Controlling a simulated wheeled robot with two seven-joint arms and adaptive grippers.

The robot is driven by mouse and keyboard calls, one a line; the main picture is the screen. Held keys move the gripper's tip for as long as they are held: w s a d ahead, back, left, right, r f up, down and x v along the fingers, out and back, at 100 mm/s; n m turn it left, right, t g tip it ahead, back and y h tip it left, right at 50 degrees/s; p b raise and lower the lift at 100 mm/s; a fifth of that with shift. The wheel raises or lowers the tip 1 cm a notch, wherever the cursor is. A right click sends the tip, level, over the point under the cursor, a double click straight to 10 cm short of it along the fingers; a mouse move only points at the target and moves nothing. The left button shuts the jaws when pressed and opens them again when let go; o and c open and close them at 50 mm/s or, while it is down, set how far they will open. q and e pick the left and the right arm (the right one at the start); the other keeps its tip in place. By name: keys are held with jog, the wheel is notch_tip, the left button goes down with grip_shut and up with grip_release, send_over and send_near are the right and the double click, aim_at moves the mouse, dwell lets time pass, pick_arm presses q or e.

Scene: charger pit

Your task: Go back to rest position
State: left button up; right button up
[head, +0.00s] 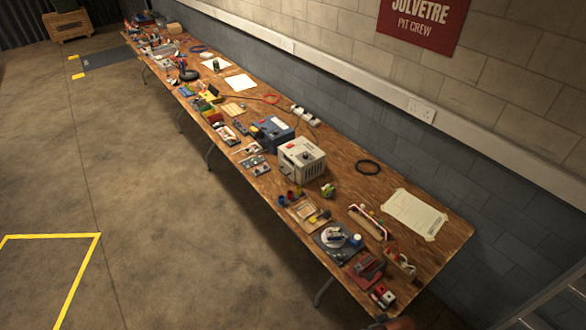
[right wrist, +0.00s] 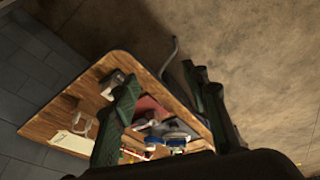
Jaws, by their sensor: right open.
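My right gripper (right wrist: 166,84) shows in the right wrist view with its dark green fingers spread wide apart. Nothing is held between them; floor and the end of the workbench show beyond. The long wooden workbench (head: 452,232) runs diagonally through the head view, and its end also shows in the right wrist view (right wrist: 62,110). My left gripper is in neither view, and the right gripper cannot be made out in the head view.
On the bench are a light grey box (head: 302,158), a blue box (head: 272,130), a black ring (head: 368,167), a taped paper sheet (head: 414,214) and many small parts. A block wall (head: 420,140) stands behind it. The concrete floor (head: 110,170) at left is clear.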

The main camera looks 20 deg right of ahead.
notch_tip(320, 180, down, 31)
jog(key=s+a+g+b, duration=0.1)
jog(key=s+b, duration=0.2)
jog(key=b, duration=0.2)
pick_arm(q)
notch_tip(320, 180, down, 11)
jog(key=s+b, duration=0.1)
jog(key=b, duration=0.4)
pick_arm(e)
jog(key=s+f, duration=0.9)
jog(key=f, duration=0.3)
jog(key=s+f+n+g, duration=0.1)
jog(key=s+f, duration=0.9)
jog(key=f, duration=0.1)
jog(key=shift+s+a+f+g+y, duration=0.15)
jog(key=shift+s+f+g+y, duration=0.05)
jog(key=shift+f+g+y, duration=0.15)
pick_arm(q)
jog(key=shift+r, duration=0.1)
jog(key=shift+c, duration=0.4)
pick_arm(e)
jog(key=shift+c, duration=0.4)
